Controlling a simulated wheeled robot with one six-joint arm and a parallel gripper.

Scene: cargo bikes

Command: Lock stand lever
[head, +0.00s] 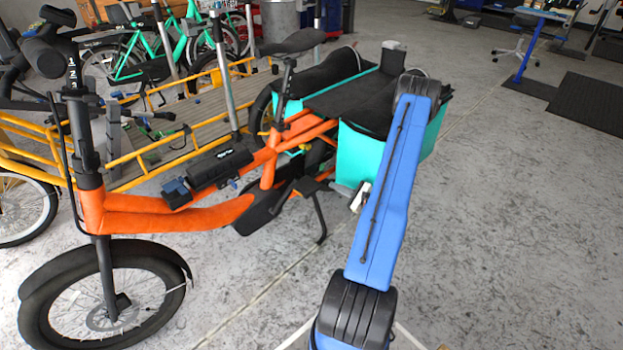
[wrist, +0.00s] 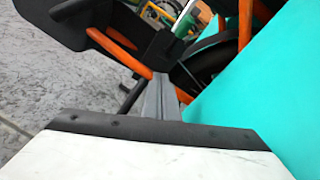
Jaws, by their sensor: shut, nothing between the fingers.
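The orange cargo bike (head: 175,215) stands in the middle of the head view. A black stand leg (head: 320,220) reaches down to the floor below its frame. My gripper (head: 342,188) is low beside the teal pannier bag, near the rear of the frame. In the wrist view its grey fingers (wrist: 160,95) are together, with nothing seen between them. They point at dark parts and orange frame tubes (wrist: 125,48); I cannot tell whether they touch. A black flat part (wrist: 75,20) is at the upper left. I cannot make out the stand lever for certain in either view.
The teal bag (head: 365,160) is close to the right of my gripper and also fills the right of the wrist view (wrist: 275,90). A yellow cargo bike (head: 150,165) stands behind the orange one.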

